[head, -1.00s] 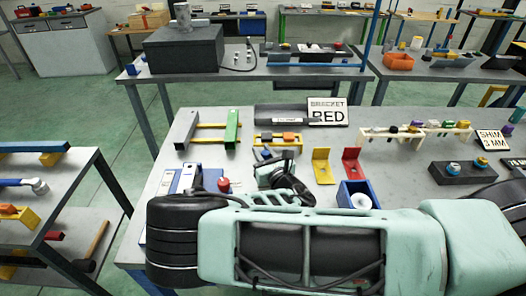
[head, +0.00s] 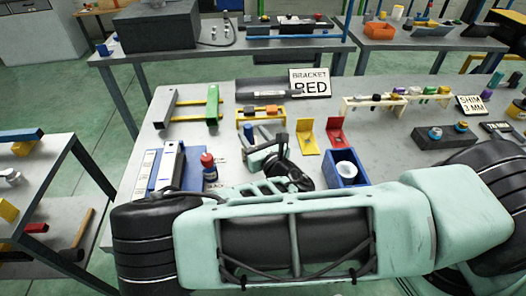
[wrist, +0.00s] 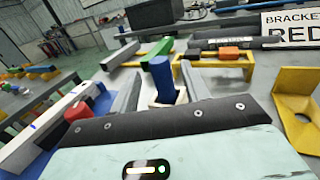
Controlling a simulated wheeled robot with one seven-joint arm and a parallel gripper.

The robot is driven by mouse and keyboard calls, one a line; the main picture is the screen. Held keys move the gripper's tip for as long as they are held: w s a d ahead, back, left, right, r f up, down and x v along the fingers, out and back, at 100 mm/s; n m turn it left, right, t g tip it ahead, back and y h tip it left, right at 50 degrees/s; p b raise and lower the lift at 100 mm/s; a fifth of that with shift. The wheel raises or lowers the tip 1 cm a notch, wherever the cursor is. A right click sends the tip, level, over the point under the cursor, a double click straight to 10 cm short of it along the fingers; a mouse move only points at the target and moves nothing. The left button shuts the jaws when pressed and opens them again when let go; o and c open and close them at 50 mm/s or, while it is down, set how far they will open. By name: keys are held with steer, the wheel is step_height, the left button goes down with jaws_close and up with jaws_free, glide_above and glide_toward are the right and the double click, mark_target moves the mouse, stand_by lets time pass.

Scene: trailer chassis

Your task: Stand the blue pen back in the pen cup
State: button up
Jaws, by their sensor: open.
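A blue cylinder (wrist: 160,78), which may be the blue pen, stands nearly upright in the wrist view, with a whitish piece at its foot. It also shows in the head view (head: 248,133), in front of a small yellow rack. My gripper (wrist: 162,88) is open, with its grey fingers to either side of the blue cylinder in the picture; I cannot tell whether they touch it. In the head view my gripper (head: 264,150) is partly hidden by its own wrist. I cannot surely identify the pen cup; a blue square bin (head: 345,168) holds a round white thing.
The yellow rack (head: 261,115) stands behind the blue cylinder. A red-capped bottle (head: 208,167) and blue-and-white binders (head: 160,168) are on the left.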

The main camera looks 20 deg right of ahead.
steer(key=s+b, duration=0.1)
steer(key=s, duration=0.5)
steer(key=shift+s+d+b, duration=0.25)
steer(key=shift+s+b, duration=0.05)
steer(key=shift+b, duration=0.05)
